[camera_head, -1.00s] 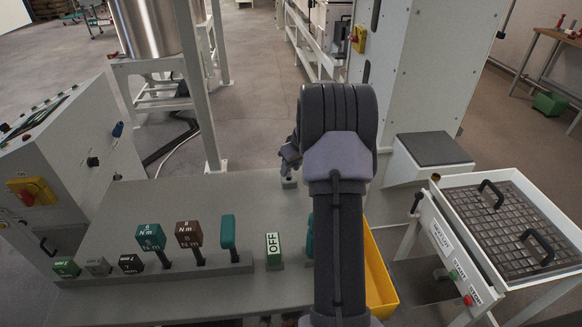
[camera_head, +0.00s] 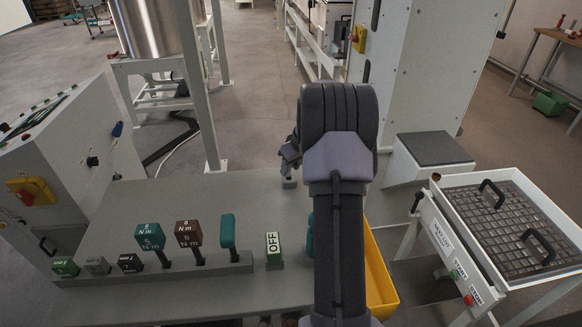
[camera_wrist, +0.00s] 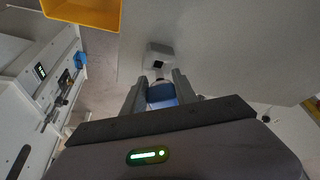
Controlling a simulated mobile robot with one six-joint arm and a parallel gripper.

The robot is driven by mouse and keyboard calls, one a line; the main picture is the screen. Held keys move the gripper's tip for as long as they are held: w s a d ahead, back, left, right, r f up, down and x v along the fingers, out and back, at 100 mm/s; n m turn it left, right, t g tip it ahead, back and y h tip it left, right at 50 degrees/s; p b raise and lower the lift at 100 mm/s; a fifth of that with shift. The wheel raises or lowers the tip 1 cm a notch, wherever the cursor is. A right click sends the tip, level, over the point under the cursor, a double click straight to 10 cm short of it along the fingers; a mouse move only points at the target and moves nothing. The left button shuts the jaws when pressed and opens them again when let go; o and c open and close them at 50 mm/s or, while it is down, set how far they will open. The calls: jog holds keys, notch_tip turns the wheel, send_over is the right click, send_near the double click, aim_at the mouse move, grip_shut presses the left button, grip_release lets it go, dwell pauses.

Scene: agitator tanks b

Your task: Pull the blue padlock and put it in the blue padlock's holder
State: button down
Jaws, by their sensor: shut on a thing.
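My gripper (camera_wrist: 160,84) is shut on a small blue body, the blue padlock (camera_wrist: 161,94), in the middle of the wrist view. The fingers hide its sides. Just beyond the fingertips is a pale grey block with a dark square opening (camera_wrist: 158,54); I cannot tell whether the padlock touches it. In the head view my gripper (camera_head: 290,158) points down over the grey bench top, just above a small pale block (camera_head: 289,183). The padlock cannot be made out there. I cannot tell for sure which part is its holder.
The grey bench (camera_head: 190,192) carries a row of tools, with a teal one (camera_head: 228,231) and a green OFF block (camera_head: 273,248). A yellow bin (camera_head: 380,272) is right of my arm. Another blue item (camera_wrist: 80,61) is on a white cabinet. The bench behind the tools is clear.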

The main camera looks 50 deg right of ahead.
jog(key=shift+f, duration=0.1)
jog(key=shift+f+b, duration=0.8)
jog(key=shift+f, duration=0.1)
jog(key=shift+f, duration=0.1)
jog(key=shift+r+p, duration=0.6)
jog(key=shift+r, duration=0.35)
jog(key=shift+f, duration=0.1)
dwell(0.4)
jog(key=shift+f+b, duration=0.9)
jog(key=shift+b, duration=0.05)
jog(key=shift+f, duration=0.1)
jog(key=c, duration=0.9)
grip_release()
jog(key=shift+a+f, duration=0.1)
